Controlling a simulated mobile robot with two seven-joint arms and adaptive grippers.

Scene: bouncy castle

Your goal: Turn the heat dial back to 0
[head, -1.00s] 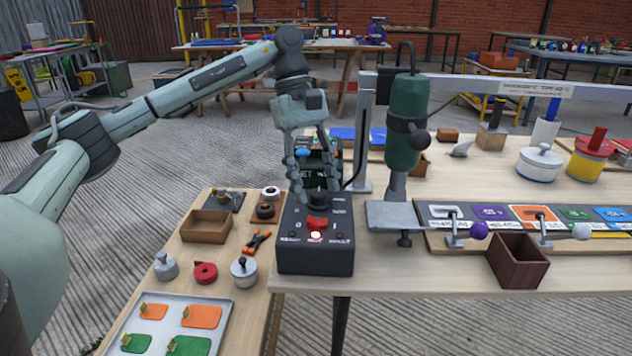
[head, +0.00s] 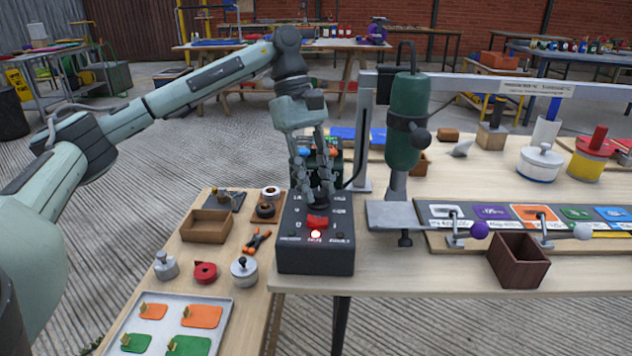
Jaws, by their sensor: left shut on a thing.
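The black control box (head: 316,260) stands at the front left corner of the main table. A red switch (head: 317,222) and a lit light (head: 315,236) show on its sloped top. The dark heat dial (head: 319,202) sits behind the red switch on that top. My left gripper (head: 320,194) points down from above and is shut on the dial. The fingers cover much of the dial, so its pointer and setting cannot be read. My right gripper is not in view.
A green hot-air tool (head: 403,130) stands upright right of the box, with a metal plate (head: 395,215) under it. A brown open box (head: 517,262) stands farther right. A lower side table at left holds a wooden tray (head: 206,226) and small parts.

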